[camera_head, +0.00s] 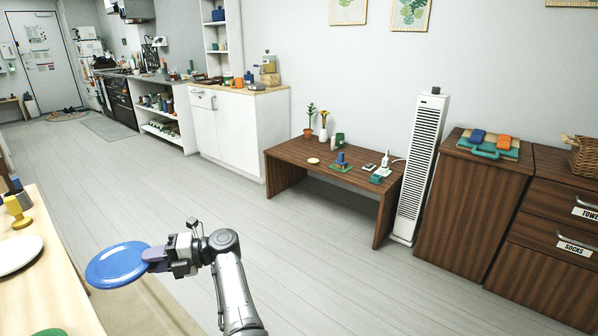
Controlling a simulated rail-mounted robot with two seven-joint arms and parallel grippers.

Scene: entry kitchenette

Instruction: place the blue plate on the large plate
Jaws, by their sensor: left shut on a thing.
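The blue plate (112,265) is round and flat and shows at the lower left. My left gripper (153,259) is shut on its right rim and holds it out in the air, beside the right edge of the light wooden table. A large white plate (16,256) lies on that table at the left picture edge, partly cut off by the frame. The blue plate is to the right of the white plate and apart from it in the picture. My right gripper is not in view.
The light wooden table (50,300) also bears a yellow cup (18,208) behind the white plate and a green item (50,332) at the bottom edge. A low brown bench (300,154) with small items stands farther off. The grey floor between is clear.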

